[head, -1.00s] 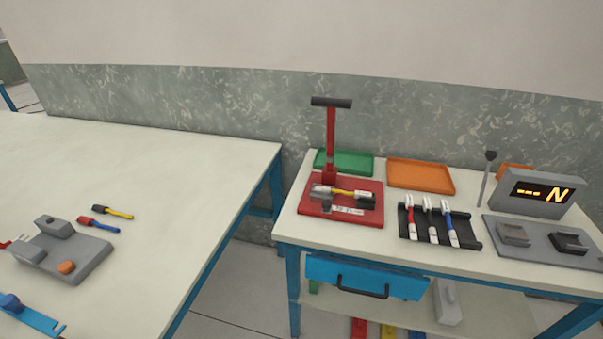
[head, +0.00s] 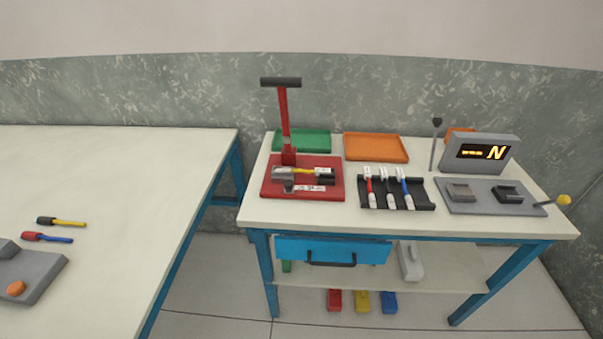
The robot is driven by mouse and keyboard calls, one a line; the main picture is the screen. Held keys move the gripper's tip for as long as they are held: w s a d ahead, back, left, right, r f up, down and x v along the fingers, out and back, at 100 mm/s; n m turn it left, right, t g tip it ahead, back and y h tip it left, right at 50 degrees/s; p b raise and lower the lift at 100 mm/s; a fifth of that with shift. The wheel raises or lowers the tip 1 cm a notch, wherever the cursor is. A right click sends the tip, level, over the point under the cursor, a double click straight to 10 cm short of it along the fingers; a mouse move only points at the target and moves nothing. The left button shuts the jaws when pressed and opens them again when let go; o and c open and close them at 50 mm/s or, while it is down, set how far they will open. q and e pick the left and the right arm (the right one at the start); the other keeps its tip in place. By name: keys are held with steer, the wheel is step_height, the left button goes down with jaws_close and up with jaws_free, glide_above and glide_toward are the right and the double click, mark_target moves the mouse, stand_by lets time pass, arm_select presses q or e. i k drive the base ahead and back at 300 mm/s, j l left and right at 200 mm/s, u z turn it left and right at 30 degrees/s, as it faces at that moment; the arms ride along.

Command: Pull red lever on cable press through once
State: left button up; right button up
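The cable press (head: 330,161) has a red base and stands at the back left of the right-hand table. Its red lever (head: 285,120) stands nearly upright, with a dark crossbar handle (head: 281,82) on top. A yellow cable piece (head: 300,171) with a grey end and a black end lies across the press, in front of the lever's foot. Neither of my grippers shows in the head view.
A black rack (head: 425,206) with several cables stands right of the press. Green (head: 303,139) and orange (head: 376,147) trays lie behind. A tester with a lit display (head: 482,152) is at right. A blue drawer (head: 290,250) sits below the tabletop. A gap separates the left table (head: 110,180).

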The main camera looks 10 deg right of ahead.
mark_target(281, 84)
steer(key=l+u, duration=0.1)
steer(key=u, duration=0.35)
steer(key=l+u, duration=0.15)
steer(key=u, duration=0.25)
steer(key=l+u, duration=0.1)
steer(key=u, duration=0.35)
steer(key=k+l+u, duration=0.5)
steer(key=l, duration=0.3)
steer(key=k+l+u, duration=0.45)
steer(key=k+l, duration=0.55)
steer(key=k, duration=0.1)
